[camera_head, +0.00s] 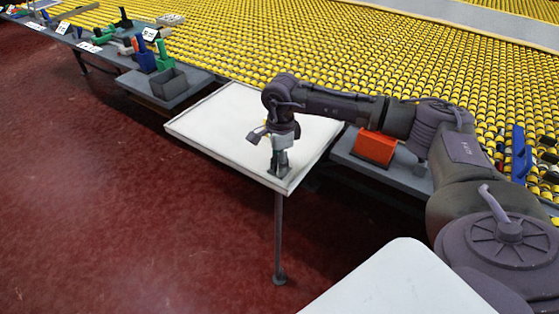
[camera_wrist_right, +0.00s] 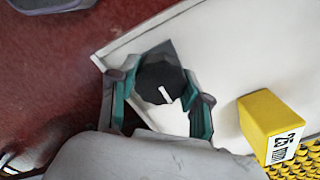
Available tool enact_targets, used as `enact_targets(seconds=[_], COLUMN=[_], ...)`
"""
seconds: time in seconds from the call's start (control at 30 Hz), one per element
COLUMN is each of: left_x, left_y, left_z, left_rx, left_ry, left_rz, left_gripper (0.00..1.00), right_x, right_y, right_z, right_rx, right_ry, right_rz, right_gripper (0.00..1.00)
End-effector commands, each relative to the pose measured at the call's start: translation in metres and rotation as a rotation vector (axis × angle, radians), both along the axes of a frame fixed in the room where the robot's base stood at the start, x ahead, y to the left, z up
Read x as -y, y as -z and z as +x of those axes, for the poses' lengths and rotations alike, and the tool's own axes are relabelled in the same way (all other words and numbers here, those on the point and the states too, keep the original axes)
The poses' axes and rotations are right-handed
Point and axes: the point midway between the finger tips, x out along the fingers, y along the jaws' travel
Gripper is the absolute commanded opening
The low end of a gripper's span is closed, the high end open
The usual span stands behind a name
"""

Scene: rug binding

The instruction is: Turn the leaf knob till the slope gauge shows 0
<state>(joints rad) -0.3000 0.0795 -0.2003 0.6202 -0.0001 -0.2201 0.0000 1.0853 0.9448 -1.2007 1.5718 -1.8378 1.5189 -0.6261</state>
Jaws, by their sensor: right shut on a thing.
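A dark knob (camera_wrist_right: 158,75) with a short white mark sits near the corner of a pale tabletop leaf (camera_wrist_right: 225,40). In the right wrist view, the fingers of my right gripper (camera_wrist_right: 163,90) stand on either side of the knob and are shut on it. In the head view my right gripper (camera_head: 279,166) points down at the near corner of the pale leaf (camera_head: 215,118); the knob is mostly hidden there. I cannot make out a slope gauge or its reading in either view. My left gripper is not in view.
A yellow block (camera_wrist_right: 262,118) marked 25 mm is on the leaf near the gripper. The leaf has a dark leg (camera_head: 279,235). An orange-red box (camera_head: 375,147) lies on a grey shelf to the right. A grey open bin (camera_head: 168,83) stands behind left. Yellow rollers fill the back.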

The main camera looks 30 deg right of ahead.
Motion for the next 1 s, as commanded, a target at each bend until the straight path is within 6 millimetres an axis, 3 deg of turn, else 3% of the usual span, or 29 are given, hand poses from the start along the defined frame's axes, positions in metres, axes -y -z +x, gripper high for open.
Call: enact_targets(seconds=[0.03,0.17,0.57,1.0], left_x=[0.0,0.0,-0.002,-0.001], left_y=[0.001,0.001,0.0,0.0], left_z=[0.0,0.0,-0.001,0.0], left_rx=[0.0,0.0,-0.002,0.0], left_ry=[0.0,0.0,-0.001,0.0], left_rz=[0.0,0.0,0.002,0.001], left_gripper=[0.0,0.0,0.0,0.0], right_x=[-0.002,-0.001,-0.001,0.001], right_y=[0.006,0.005,-0.005,-0.091], right_z=[-0.004,-0.003,-0.001,-0.002], right_rx=[-0.016,-0.013,-0.003,-0.003], right_ry=[-0.004,-0.003,0.0,-0.002], right_rz=[0.0,0.001,0.001,0.0], right_gripper=[0.53,0.74,0.74,0.74])
